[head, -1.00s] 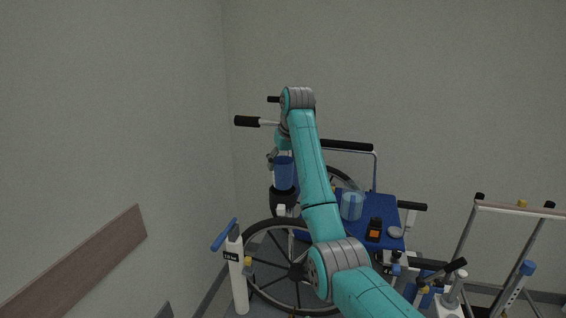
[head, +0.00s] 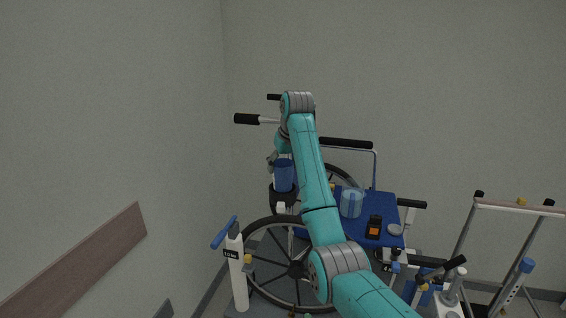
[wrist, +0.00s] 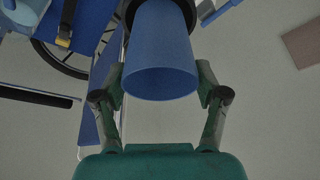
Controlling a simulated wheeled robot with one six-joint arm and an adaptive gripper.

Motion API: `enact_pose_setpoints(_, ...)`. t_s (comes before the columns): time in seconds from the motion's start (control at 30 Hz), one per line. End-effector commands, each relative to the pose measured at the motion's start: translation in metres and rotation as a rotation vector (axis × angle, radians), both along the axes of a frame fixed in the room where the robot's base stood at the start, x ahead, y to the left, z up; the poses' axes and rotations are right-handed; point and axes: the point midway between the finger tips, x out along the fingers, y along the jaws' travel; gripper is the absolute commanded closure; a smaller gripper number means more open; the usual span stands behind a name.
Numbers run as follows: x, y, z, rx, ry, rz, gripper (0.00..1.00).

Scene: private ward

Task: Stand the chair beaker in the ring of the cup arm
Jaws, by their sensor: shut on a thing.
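The chair beaker is a plain blue cup (head: 284,174), upright at the left side of the wheelchair. My gripper (wrist: 161,78) is shut on it, one finger on each side, and the beaker (wrist: 160,45) fills the middle of the wrist view. The black ring of the cup arm (head: 283,201) is right under the beaker in the head view. A dark curved part of the ring (wrist: 188,10) shows behind the beaker's far end in the wrist view. The beaker's lower end is hidden, so I cannot tell how deep it sits in the ring.
The wheelchair's blue seat (head: 381,205) carries a clear blue jug (head: 351,203), a black and orange item (head: 374,228) and a pale round item (head: 395,230). A white post with a blue handle (head: 236,260) stands front left. A metal walking frame (head: 515,209) stands at the right.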

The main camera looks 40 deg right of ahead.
Motion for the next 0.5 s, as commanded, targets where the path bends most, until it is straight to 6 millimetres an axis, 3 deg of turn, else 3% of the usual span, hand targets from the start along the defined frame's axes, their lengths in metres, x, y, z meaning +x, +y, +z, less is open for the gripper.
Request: enact_pose_setpoints(0.5, 0.0, 0.0, -0.023, 0.0, 0.0, 0.0, 0.61)
